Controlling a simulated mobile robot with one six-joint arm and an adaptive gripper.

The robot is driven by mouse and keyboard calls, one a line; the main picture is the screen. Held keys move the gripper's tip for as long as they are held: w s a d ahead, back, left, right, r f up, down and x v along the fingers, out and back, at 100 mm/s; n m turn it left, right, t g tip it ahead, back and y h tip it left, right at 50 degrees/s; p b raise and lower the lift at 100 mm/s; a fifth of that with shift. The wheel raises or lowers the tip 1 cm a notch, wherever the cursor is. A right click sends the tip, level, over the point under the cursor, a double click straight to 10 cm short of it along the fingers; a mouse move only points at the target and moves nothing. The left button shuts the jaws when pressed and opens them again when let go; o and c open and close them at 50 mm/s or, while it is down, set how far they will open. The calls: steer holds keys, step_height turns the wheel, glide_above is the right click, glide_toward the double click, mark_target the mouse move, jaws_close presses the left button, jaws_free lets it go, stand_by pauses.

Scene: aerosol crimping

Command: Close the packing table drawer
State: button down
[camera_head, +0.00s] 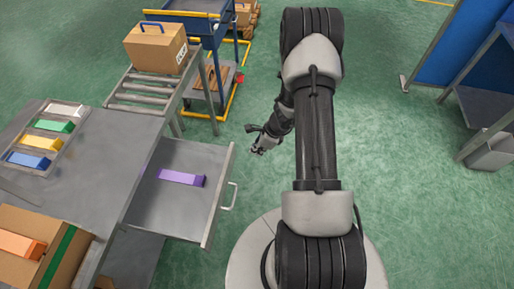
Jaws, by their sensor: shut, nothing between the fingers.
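The packing table (110,140) is a grey metal table at the left. Its drawer (187,212) is pulled out to the right, and a pale handle (231,195) is on its front. A purple box (181,178) lies inside the drawer. My gripper (257,150) is shut and empty. In the picture it is to the right of and a little above the drawer front, apart from the handle. The fingers are small and dark in this view.
A roller conveyor (150,92) bears a cardboard box (156,47). A blue cart (197,22) stands behind.

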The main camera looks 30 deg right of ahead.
steer(key=w+a+f+b, duration=0.2)
steer(key=w+a+f, duration=0.2)
steer(key=f, duration=0.1)
steer(key=shift+w+a+f, duration=0.15)
steer(key=shift+a, duration=0.05)
steer(key=shift+w, duration=0.1)
